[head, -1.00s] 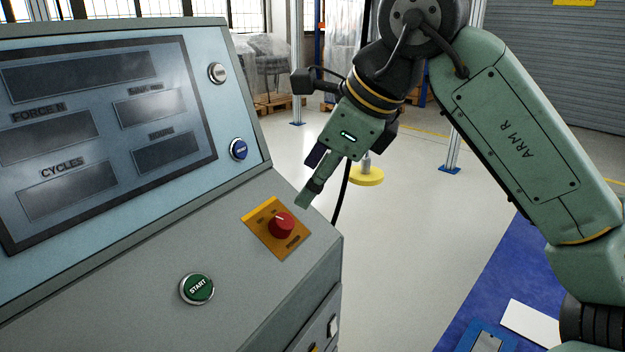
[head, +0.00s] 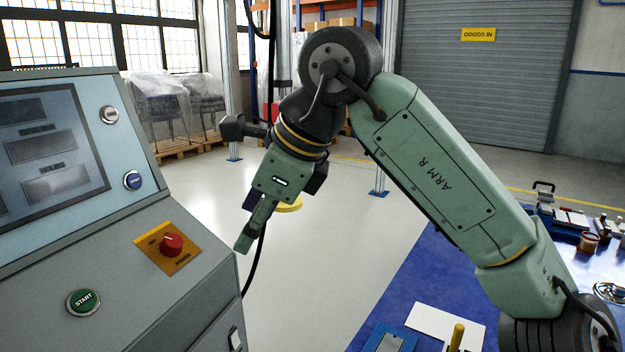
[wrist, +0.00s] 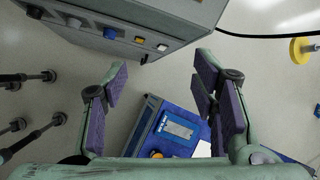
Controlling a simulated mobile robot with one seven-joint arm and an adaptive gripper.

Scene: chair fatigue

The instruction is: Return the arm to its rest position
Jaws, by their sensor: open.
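My arm, marked ARM R, reaches from the lower right up and over to the left in the head view. My gripper (head: 250,222) hangs pointing down beside the right edge of the grey machine cabinet (head: 175,300), apart from the red knob (head: 172,245) on its yellow plate. In the wrist view my gripper (wrist: 165,95) shows two purple-padded fingers spread wide.
A blue surface (head: 400,290) with a white sheet (head: 440,325) lies at lower right. Wrapped chairs (head: 165,105) stand at the back left. Open floor lies between.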

